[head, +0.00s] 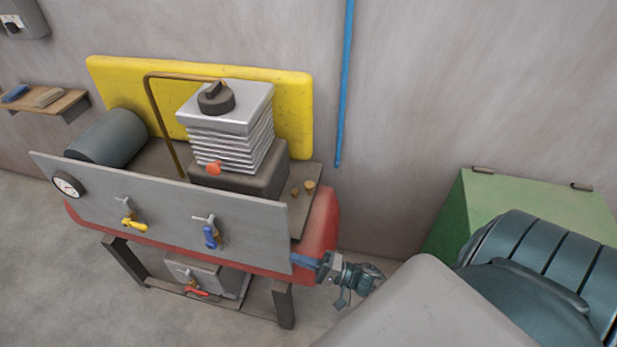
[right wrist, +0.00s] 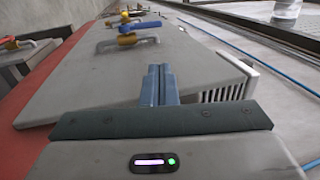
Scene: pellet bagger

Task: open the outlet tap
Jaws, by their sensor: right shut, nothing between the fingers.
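A grey panel (head: 165,212) carries a blue-handled tap (head: 210,236) right of its middle and a yellow-handled tap (head: 133,222) to the left. A red-handled tap (head: 198,292) sits low under the tank. I cannot tell from labels which is the outlet tap. My right gripper (head: 296,259) is shut and empty at the panel's right end, apart from the taps. In the right wrist view its blue fingers (right wrist: 158,82) are together, and the blue tap handle (right wrist: 140,26) shows beyond them. My left gripper is not in view.
The red tank (head: 322,215) lies behind the panel, with a finned silver block (head: 228,135) above. A yellow guard (head: 290,110) stands behind. A green cabinet (head: 530,198) is at the right, and a blue pipe (head: 344,80) runs down the wall.

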